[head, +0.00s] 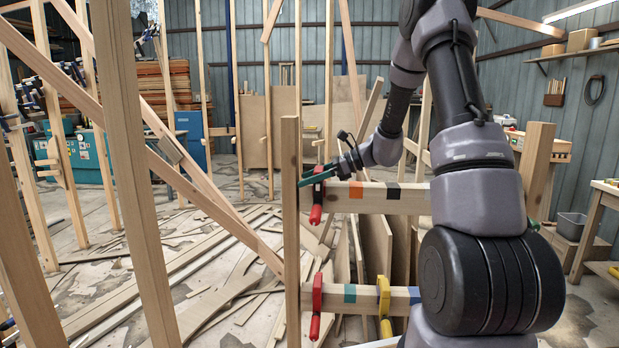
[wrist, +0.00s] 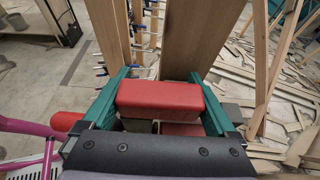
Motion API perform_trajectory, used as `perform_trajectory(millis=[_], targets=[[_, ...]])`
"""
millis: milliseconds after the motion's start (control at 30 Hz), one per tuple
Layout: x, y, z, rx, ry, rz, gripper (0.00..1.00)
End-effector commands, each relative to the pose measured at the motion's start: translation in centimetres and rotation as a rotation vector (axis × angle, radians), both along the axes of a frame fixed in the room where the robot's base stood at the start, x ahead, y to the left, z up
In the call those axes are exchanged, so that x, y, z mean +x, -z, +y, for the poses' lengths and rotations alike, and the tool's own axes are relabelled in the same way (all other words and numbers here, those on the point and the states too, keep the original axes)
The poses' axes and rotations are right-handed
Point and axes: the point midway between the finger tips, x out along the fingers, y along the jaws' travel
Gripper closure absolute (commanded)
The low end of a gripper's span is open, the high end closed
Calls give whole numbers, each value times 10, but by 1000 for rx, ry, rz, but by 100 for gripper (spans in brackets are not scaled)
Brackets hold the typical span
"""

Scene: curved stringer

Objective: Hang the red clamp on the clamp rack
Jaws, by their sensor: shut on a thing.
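My gripper (head: 318,176) is at the left end of the upper wooden rail of the clamp rack (head: 375,198), close to the upright post. Its teal fingers are shut on the red clamp (head: 316,214). The clamp's red handle hangs upright in front of that rail end. I cannot tell whether the clamp rests on the rail or only overlaps it. In the wrist view, the clamp's red body (wrist: 160,96) lies crosswise between the two teal fingers (wrist: 160,98), with wood just beyond. The rail carries orange and black marks.
Another red clamp (head: 316,306) and a yellow clamp (head: 384,306) hang on the lower rail (head: 350,297), which has teal marks. The rack's post (head: 290,230) stands close left of my gripper. Wooden studs (head: 130,170) stand further left, and loose boards cover the floor.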

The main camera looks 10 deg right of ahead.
Motion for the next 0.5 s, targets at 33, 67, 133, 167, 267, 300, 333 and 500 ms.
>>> perform_trajectory(millis=[33,67,133,167,267,300,333,500], targets=[[0,-1,0,1,1,-2,100],[0,-1,0,1,0,-1,100],[0,-1,0,1,1,-2,0],[0,-1,0,1,0,-1,0],[0,-1,0,0,0,-1,0],[0,0,0,-1,0,0,0],[0,0,-1,-1,0,0,0],[-4,-6,-14,-1,2,-2,0]])
